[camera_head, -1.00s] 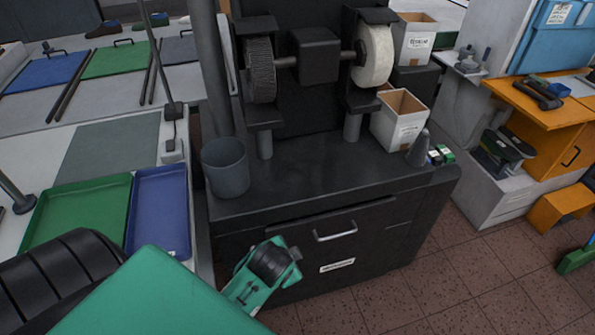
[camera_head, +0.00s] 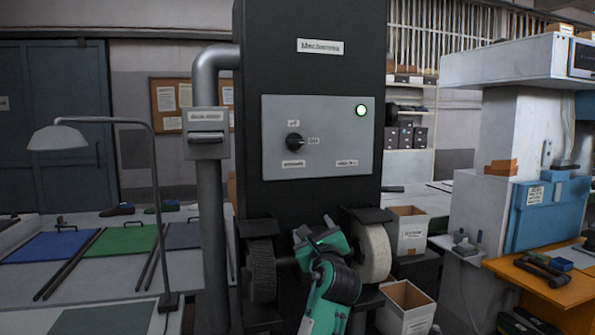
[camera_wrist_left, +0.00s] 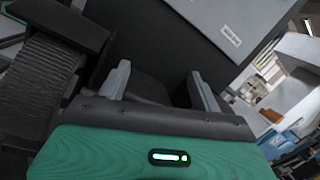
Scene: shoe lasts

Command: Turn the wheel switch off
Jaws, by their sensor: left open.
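The black rotary switch (camera_head: 295,143) is on a grey control panel (camera_head: 330,160) on the tall black machine. Small labels sit above it and to its right. The knob's pointer seems to face the label on its right, but it is too small to be sure. My left gripper (camera_head: 324,226) is below the panel, in front of the wheels and apart from the switch. In the left wrist view its fingers (camera_wrist_left: 162,86) are spread and empty, with the panel's lower corner beyond them.
A dark brush wheel (camera_head: 262,270) and a white wheel (camera_head: 373,253) flank my left arm. A grey pipe (camera_head: 211,200) with a box on it stands left of the machine. White open boxes (camera_head: 408,231) stand at the right. The space before the panel is clear.

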